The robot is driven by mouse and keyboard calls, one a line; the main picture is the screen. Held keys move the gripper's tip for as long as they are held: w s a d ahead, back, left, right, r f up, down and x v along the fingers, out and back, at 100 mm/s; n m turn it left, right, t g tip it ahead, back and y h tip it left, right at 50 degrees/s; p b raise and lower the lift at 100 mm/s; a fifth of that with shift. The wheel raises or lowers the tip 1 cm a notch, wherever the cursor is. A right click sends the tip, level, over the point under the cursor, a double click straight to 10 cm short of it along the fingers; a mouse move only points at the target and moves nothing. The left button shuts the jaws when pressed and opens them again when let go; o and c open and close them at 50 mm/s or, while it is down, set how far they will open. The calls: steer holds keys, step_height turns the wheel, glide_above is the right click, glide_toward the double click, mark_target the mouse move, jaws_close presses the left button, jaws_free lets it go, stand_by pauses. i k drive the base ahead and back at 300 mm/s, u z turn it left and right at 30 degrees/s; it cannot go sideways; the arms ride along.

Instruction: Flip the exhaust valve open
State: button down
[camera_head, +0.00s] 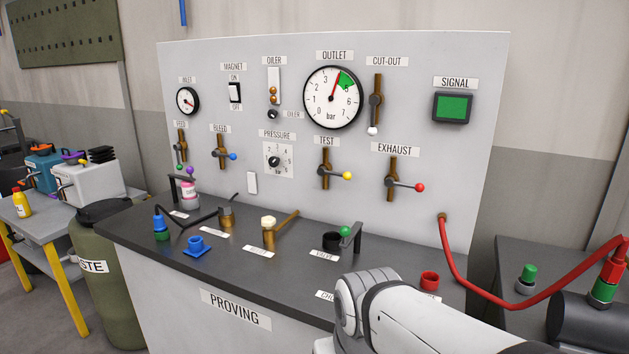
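The exhaust valve (392,180) is on the right of the grey panel, under the EXHAUST label (394,149). It has a vertical brass pipe and a grey lever that points right, roughly level, ending in a red knob (420,187). My arm, white with grey joints, enters from the bottom right, below and in front of the panel. My gripper does not show in this view. Nothing touches the exhaust lever.
The test valve (325,169) with a yellow knob sits left of the exhaust valve; the cut-out valve (375,100) is above. Fittings stand on the dark bench top (290,258). A red hose (455,272) hangs from the panel's lower right.

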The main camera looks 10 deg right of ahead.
mark_target(391, 182)
steer(key=z, duration=2.85)
steer(key=k, duration=0.8)
steer(key=u, duration=1.85)
steer(key=i, duration=0.85)
